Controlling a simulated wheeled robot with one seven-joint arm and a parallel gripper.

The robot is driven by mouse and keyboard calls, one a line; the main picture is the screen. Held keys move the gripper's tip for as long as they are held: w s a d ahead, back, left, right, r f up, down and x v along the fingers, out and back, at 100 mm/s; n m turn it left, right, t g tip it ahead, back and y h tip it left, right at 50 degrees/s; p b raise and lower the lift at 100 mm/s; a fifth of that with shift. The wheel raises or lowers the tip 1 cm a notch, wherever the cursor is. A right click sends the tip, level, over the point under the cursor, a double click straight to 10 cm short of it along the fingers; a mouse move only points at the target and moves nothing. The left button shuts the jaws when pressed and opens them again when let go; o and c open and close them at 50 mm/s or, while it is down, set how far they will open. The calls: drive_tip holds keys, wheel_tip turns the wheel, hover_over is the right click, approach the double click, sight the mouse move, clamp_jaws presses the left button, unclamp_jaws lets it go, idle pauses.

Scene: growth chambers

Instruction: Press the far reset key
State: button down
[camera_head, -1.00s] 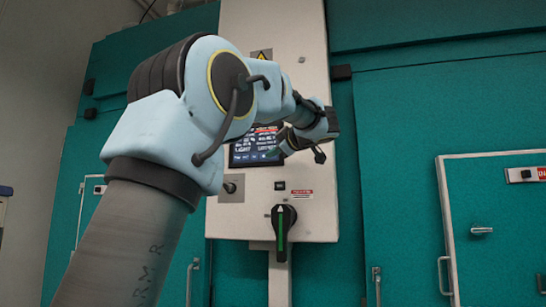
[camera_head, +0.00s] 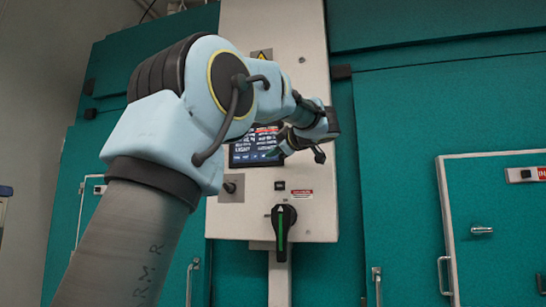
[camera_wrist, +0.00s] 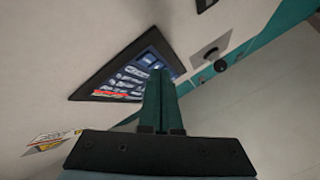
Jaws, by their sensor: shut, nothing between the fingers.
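A pale control panel (camera_head: 310,215) carries a dark-framed screen (camera_head: 243,150) with rows of white text and a red bar near the top. The screen also shows in the wrist view (camera_wrist: 128,75). My gripper (camera_wrist: 160,72) is shut and empty, its two green fingers side by side, with the tips over the screen's lower edge in that view. In the head view my wrist hides the screen's right part. I cannot tell whether the fingertips touch the screen. I cannot make out which key is the far reset key.
Below the screen are a metal plate with a small knob (camera_head: 231,187), a small black square fitting (camera_head: 280,185), a red and white label (camera_head: 302,194) and a black rotary handle (camera_head: 283,218) with a green stripe. Teal chamber doors (camera_head: 400,180) flank the panel.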

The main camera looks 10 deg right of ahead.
drive_tip(key=shift+w+d+r+p, duration=0.1)
drive_tip(key=shift+w+d+p, duration=0.1)
drive_tip(key=shift+p, duration=0.25)
drive_tip(key=shift+w, duration=0.15)
drive_tip(key=shift+w+d+p, duration=0.2)
drive_tip(key=shift+w+p, duration=0.1)
drive_tip(key=shift+p, duration=0.2)
idle(0.6)
drive_tip(key=shift+s, duration=0.1)
drive_tip(key=shift+s+a, duration=0.35)
drive_tip(key=shift+s, duration=0.2)
drive_tip(key=s+a+b, duration=0.1)
drive_tip(key=s, duration=0.1)
drive_tip(key=s+a+b, duration=0.1)
drive_tip(key=s, duration=0.1)
drive_tip(key=shift+s+a, duration=0.2)
idle(0.5)
idle(0.5)
